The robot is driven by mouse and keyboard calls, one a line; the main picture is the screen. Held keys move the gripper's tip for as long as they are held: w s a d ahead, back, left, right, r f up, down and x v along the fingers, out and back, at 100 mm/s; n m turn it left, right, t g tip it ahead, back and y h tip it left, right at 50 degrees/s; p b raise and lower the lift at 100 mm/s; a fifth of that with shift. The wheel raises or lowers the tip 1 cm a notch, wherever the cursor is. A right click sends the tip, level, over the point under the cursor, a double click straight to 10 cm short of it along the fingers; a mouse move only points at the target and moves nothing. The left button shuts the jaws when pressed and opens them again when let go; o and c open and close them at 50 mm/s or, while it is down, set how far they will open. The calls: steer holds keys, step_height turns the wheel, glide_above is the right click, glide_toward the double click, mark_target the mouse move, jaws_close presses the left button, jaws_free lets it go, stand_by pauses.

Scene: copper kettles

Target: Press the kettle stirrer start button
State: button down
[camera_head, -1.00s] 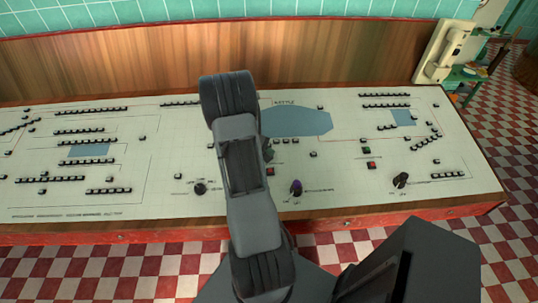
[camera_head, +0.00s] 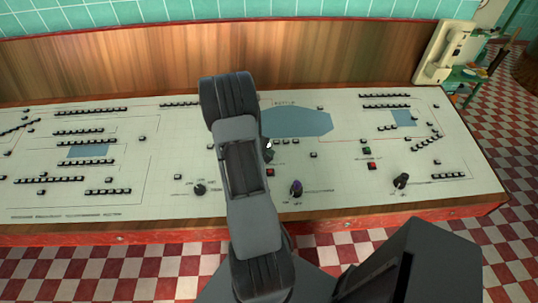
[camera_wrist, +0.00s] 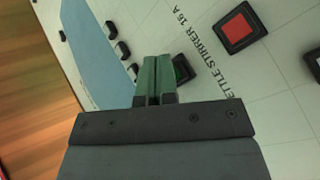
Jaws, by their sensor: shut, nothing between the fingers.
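My gripper (camera_wrist: 158,80) is shut and empty, with its two greenish fingers together over the white console panel. A green button in a black housing (camera_wrist: 183,69) sits right beside the fingers in the wrist view, partly hidden by the right finger. I cannot tell whether they touch it. A red button (camera_wrist: 237,27) in a black frame lies further right, and the printed label "KETTLE STIRRER 16 A" (camera_wrist: 205,55) runs between the two. In the head view, the red button (camera_head: 270,172) shows just below my gripper (camera_head: 268,153), while the green one is not clearly visible.
The console (camera_head: 340,195) carries a blue kettle shape (camera_head: 297,122), rows of small black indicators, a purple knob (camera_head: 296,187) and black knobs (camera_head: 200,189) (camera_head: 401,180). Another green button (camera_head: 367,150) and red button (camera_head: 371,165) are at right. A wooden backboard (camera_head: 330,55) stands behind.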

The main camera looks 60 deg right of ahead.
steer(key=shift+a+r, duration=0.1)
steer(key=shift+r, duration=0.5)
steer(key=shift+r, duration=0.1)
steer(key=r+p, duration=0.2)
steer(key=r, duration=0.1)
steer(key=r+p, duration=0.1)
steer(key=shift+s+a+r, duration=0.3)
steer(key=shift+s+a, duration=0.05)
steer(key=shift+a, duration=0.05)
stand_by(0.7)
